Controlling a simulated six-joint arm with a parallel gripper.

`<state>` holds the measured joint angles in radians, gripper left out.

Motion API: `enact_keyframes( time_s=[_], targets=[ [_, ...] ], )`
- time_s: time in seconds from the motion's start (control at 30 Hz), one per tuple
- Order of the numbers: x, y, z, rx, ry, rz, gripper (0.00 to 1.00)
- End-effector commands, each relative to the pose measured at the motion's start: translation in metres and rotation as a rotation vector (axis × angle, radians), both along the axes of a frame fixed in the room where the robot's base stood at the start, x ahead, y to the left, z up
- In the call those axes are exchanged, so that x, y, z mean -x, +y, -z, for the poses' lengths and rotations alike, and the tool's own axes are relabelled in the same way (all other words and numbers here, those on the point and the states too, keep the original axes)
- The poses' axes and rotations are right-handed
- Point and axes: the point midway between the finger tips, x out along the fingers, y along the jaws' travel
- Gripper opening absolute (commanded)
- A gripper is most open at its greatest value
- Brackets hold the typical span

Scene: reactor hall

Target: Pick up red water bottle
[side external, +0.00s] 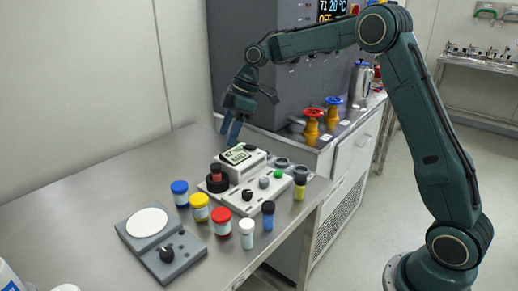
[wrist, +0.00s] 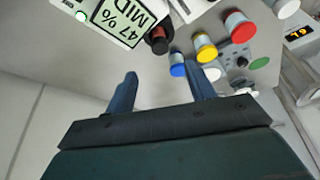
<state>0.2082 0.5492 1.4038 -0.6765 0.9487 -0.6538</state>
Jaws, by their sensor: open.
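No plain red water bottle shows; the closest match is a white jar with a red lid (side external: 221,222), standing upright near the table's front edge. It also shows at the upper right of the wrist view (wrist: 238,26). My gripper (side external: 231,132) is open and empty, fingers pointing down, above and behind the display device (side external: 242,158). The jar is apart from it, nearer the front edge. In the wrist view my gripper's two blue fingers (wrist: 160,72) are spread with nothing between them. A red-and-black round part (side external: 216,174) sits on the device's left; it also shows in the wrist view (wrist: 158,37).
A yellow-lidded jar (side external: 200,207) and a blue-lidded jar (side external: 180,193) stand beside the red-lidded one. Small vials (side external: 268,215) stand to its right. A grey scale (side external: 147,222) lies at front left. The table's back left is clear. A tall grey cabinet (side external: 245,60) stands behind.

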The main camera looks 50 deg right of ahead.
Motion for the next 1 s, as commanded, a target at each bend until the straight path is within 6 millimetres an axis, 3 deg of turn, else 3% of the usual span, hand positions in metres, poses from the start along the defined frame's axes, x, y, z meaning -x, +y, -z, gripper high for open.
enact_keyframes(
  time_s=[0.4, 0.83, 1.0],
  targets=[
    [-0.011, 0.019, 0.054, 0.0, 0.002, -0.001, 0.54],
    [-0.013, 0.023, 0.065, 0.0, 0.001, 0.0, 0.54],
    [-0.015, 0.027, 0.078, 0.001, 0.002, 0.0, 0.54]
  ],
)
